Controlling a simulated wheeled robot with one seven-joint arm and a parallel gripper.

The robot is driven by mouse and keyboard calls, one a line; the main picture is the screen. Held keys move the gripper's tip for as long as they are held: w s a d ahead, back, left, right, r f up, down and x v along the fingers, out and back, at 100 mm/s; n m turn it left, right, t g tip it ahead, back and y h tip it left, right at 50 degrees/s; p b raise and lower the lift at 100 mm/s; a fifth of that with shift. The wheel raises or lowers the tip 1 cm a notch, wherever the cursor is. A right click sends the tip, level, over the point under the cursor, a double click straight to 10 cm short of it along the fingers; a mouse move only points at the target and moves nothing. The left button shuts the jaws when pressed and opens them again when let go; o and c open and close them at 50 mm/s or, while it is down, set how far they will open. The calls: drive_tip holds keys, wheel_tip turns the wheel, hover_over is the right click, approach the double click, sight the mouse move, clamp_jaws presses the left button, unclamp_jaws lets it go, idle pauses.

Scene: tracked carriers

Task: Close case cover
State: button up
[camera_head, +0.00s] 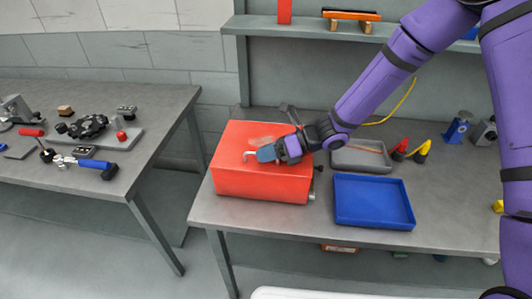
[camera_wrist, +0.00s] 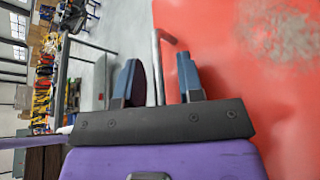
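The red case (camera_head: 262,182) sits on the right workbench, and its top face looks flat, with a worn pale patch on it. I cannot tell whether the cover (camera_head: 232,140) is fully seated. A grey bent handle (camera_head: 249,155) stands on the top; it also shows in the wrist view (camera_wrist: 168,38). My gripper (camera_head: 266,153) reaches over the top from the right. In the wrist view my gripper (camera_wrist: 157,65) has its two blue fingers apart, with the handle's bar between them and gaps showing on both sides.
A blue tray (camera_head: 372,222) and a grey tray (camera_head: 345,158) lie right of the case. A shelf (camera_head: 300,29) runs behind. The left bench (camera_head: 165,110) holds tools, with a floor gap between benches. Small yellow, red and blue items stand at the back right.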

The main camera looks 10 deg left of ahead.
wheel_tip(320, 180, up, 4)
hover_over(303, 161)
drive_tip(key=shift+w+f, duration=0.1)
drive_tip(key=shift+f, duration=0.1)
idle(0.4)
